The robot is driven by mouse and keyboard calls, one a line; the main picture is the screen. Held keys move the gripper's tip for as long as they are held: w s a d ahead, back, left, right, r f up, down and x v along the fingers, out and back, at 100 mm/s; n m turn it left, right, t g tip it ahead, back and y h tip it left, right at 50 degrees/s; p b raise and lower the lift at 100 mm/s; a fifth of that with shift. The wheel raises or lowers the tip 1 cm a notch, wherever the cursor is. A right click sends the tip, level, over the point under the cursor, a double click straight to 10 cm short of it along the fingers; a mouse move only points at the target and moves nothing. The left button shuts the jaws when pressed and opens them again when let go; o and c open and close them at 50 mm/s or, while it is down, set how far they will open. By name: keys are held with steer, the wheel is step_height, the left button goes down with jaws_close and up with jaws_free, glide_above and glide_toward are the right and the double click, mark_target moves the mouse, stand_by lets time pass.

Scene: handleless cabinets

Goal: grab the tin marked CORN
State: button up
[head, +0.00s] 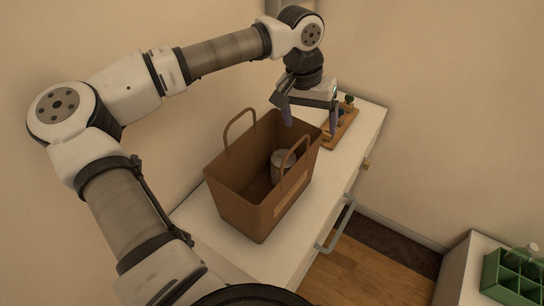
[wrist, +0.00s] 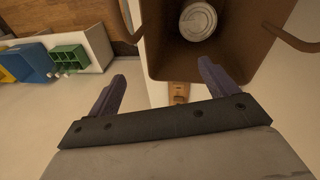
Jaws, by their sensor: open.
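A metal tin (head: 282,165) stands inside a brown bag-like basket (head: 240,205) with two loop handles. The tin's round top (wrist: 198,21) shows in the wrist view, deep in the basket. I cannot read any marking on it. My gripper (head: 311,125) is open and empty, above the far right rim of the basket. The lower part of the tin is hidden by the basket wall and a handle.
The basket stands on a white cabinet top (head: 208,232). A wooden rack (head: 342,128) with small items sits behind it. A metal bar handle (head: 337,226) juts from the cabinet front. A green divided crate (head: 515,277) is at lower right, apart.

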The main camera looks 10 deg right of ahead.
steer(key=y, duration=0.2)
glide_above(285, 152)
steer(key=s, duration=0.2)
steer(key=f, duration=0.3)
steer(key=f+b, duration=0.1)
steer(key=b, duration=0.1)
steer(key=shift+w+a+f+m, duration=0.25)
steer(key=shift+a+f+m, duration=0.05)
steer(key=shift+f, duration=0.1)
step_height(285, 152, down, 8)
steer(key=shift+r+p, duration=0.15)
steer(key=shift+p, duration=0.3)
steer(key=shift+s+a+f+p, duration=0.15)
steer(key=shift+f+p, duration=0.35)
steer(key=shift+f, duration=0.9)
steer(key=shift+s+f+p, duration=0.1)
steer(key=shift+f+p, duration=0.4)
steer(key=shift+f, duration=0.9)
steer(key=c, duration=1.2)
steer(key=shift+c, duration=0.4)
steer(key=shift+r, duration=0.1)
